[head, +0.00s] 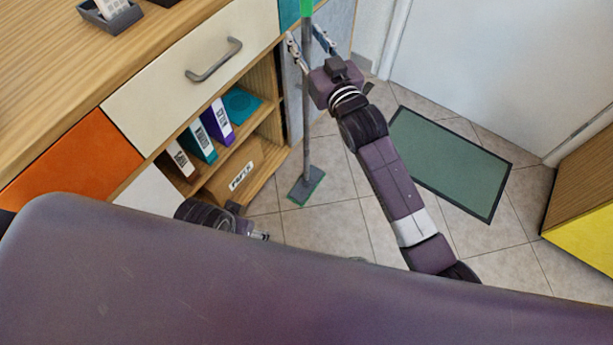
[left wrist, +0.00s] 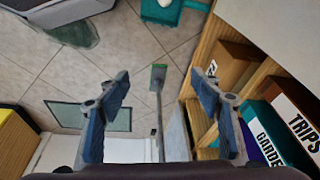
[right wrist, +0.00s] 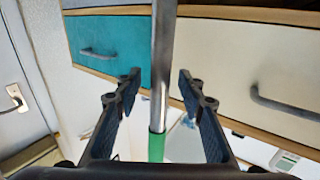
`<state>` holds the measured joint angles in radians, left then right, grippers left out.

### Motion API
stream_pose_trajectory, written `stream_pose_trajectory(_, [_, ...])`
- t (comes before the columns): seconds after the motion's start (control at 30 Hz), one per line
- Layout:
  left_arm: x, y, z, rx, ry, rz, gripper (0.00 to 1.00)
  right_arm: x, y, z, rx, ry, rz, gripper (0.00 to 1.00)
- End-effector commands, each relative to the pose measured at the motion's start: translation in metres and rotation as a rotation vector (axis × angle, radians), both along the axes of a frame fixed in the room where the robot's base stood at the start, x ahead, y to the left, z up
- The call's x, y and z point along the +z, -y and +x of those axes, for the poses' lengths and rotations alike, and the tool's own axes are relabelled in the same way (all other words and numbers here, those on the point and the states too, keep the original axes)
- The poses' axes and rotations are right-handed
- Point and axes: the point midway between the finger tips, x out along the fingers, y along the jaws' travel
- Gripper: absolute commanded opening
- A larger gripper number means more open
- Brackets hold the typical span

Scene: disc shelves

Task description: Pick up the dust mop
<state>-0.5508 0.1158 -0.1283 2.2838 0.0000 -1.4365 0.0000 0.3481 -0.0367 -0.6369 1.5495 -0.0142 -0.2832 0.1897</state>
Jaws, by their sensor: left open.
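The dust mop (head: 306,130) stands nearly upright beside the end of the cabinet, its flat grey-green head (head: 306,187) on the tiles. A green section shows at the top of its handle. My right gripper (head: 307,40) is open near the upper handle. In the right wrist view the metal handle (right wrist: 163,60) runs between the spread fingers, with gaps on both sides. My left gripper (left wrist: 160,88) is open and empty, low by the shelves. In the left wrist view the mop head (left wrist: 158,73) lies beyond its fingers. In the head view my body partly hides the left gripper.
The wooden cabinet (head: 55,75) with drawers and open shelves of binders (head: 220,120) fills the left. A green mat (head: 450,160) lies on the tiles by the white door (head: 500,60). A yellow-fronted cabinet (head: 590,225) stands at right. The tiles around the mop head are clear.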

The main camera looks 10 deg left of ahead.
Motion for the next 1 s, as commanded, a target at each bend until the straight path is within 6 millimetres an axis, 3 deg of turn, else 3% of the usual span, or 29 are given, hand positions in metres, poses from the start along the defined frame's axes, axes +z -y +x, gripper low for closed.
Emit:
stream_pose_trajectory(0.07, [0.0,0.0,0.0,0.0,0.0,0.0,0.59,0.0,0.0,0.0,0.0,0.0,0.0,0.35])
stream_pose_trajectory(0.4, [0.0,0.0,0.0,0.0,0.001,0.001,0.59,0.0,0.0,0.0,0.0,0.0,0.0,0.0])
stream_pose_trajectory(0.87, [0.0,0.0,0.001,0.001,0.004,-0.001,0.59,0.008,0.0,0.0,0.001,0.006,0.003,0.0])
stream_pose_trajectory(1.0, [-0.011,0.001,0.001,-0.001,-0.008,0.001,0.59,0.02,0.0,0.0,0.0,0.007,0.004,0.0])
